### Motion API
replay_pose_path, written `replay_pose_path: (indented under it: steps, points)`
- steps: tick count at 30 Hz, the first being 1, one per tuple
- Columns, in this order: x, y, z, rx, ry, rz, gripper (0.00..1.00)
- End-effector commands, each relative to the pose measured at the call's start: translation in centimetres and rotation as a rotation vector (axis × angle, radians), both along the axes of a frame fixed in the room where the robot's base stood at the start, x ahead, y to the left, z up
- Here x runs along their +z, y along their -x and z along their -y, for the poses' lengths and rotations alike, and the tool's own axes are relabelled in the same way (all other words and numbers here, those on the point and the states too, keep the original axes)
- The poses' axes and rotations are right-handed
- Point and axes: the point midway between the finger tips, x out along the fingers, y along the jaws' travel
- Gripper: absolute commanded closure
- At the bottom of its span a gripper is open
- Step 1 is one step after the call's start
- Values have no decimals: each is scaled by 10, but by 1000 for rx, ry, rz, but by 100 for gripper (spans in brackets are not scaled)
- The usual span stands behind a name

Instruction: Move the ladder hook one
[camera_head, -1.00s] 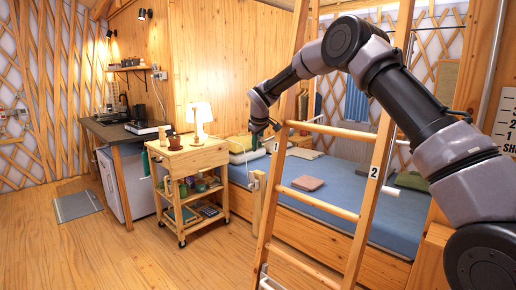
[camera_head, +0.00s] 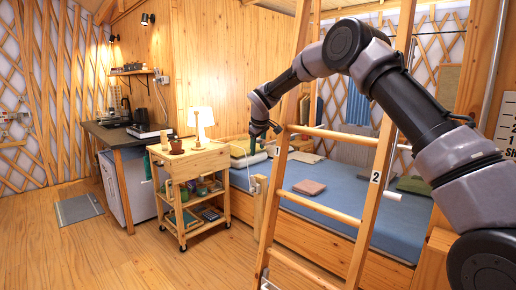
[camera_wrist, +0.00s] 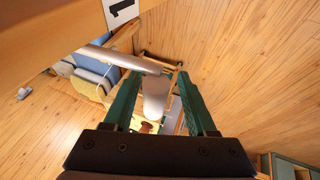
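A wooden ladder (camera_head: 366,215) stands in front of the bed, with label 1 on its left rail and label 2 on its right rail. Label 1 (camera_wrist: 121,11) also shows at the top of the wrist view. A pale grey rod, apparently hook one (camera_wrist: 154,97), runs from near the label 1 rail and ends in a thick rounded peg. My gripper (camera_wrist: 160,95) has its two green fingers apart, one on each side of the peg, with gaps visible. In the head view my gripper (camera_head: 256,143) is beside the left rail, and the hook is too small to make out clearly.
A blue bed (camera_head: 345,205) lies behind the ladder. A wooden cart (camera_head: 193,162) with a lit lamp (camera_head: 200,122) stands left of it. A dark-topped counter (camera_head: 118,134) stands further left. The wooden floor at the front left is clear.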

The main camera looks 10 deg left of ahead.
Motion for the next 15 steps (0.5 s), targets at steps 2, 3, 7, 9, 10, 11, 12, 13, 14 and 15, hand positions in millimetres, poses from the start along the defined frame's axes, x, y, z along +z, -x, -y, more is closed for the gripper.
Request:
replay_pose_path:
  steps: [2,3,7,9,10,11,12,13,14,15]
  points:
    - [0,0,0,0,0,1,43]
    - [0,0,0,0,0,1,43]
    - [6,2,1,0,0,2,43]
    - [14,6,2,0,0,4,43]
    - [19,8,3,-1,-1,4,43]
    - [24,11,3,-1,-1,4,43]
    - [31,15,4,-2,-2,4,43]
    - [37,18,5,-1,-1,3,43]
    - [42,21,6,-1,-1,3,43]
    - [50,25,7,0,-2,5,43]
